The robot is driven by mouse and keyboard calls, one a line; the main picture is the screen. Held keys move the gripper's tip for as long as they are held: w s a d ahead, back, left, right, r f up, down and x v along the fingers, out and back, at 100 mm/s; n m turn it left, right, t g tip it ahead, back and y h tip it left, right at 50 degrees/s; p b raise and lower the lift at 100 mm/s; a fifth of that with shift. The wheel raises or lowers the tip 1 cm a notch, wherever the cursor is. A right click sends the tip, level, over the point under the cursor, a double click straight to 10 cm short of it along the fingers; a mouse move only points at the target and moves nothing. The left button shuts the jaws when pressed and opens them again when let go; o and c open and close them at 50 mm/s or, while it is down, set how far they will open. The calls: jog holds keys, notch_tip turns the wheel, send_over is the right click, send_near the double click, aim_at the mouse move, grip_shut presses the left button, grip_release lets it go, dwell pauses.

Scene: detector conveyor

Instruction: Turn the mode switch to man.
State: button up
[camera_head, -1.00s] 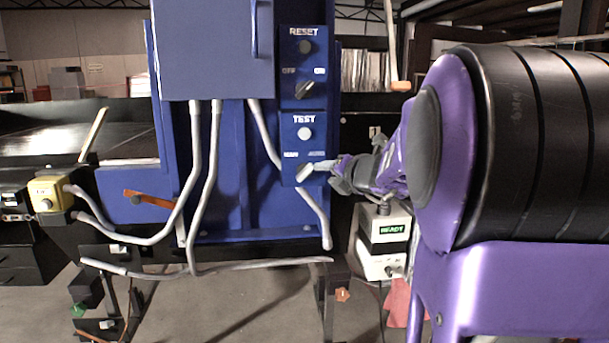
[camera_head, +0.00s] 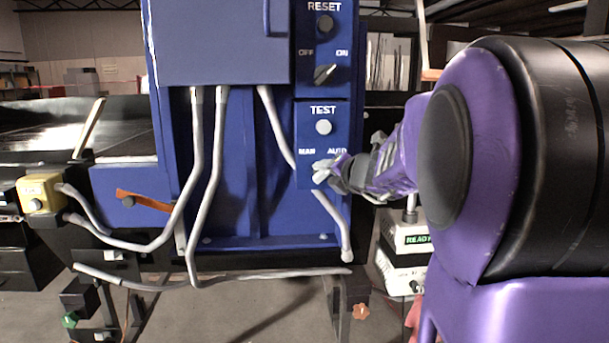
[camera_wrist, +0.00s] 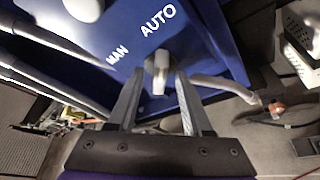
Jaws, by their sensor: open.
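The mode switch (camera_wrist: 161,70) is a pale knob on the blue panel, below the MAN and AUTO labels. In the wrist view its handle points toward the AUTO side. My gripper (camera_wrist: 157,88) is open, with one finger on each side of the knob. I cannot tell whether either finger touches it. In the head view my gripper (camera_head: 328,170) is at the lower part of the TEST panel (camera_head: 309,125), and the knob is hard to tell apart from the fingers there.
Above are the TEST button (camera_head: 323,127), an OFF/ON switch (camera_head: 325,74) and a RESET button (camera_head: 324,27). Grey conduits (camera_head: 205,190) run down the blue cabinet at left. A box reading READY (camera_head: 403,237) stands below my arm.

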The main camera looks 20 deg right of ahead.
jog(key=shift+w+f, duration=0.15)
jog(key=shift+w, duration=0.25)
jog(key=shift+c, duration=0.3)
grip_shut()
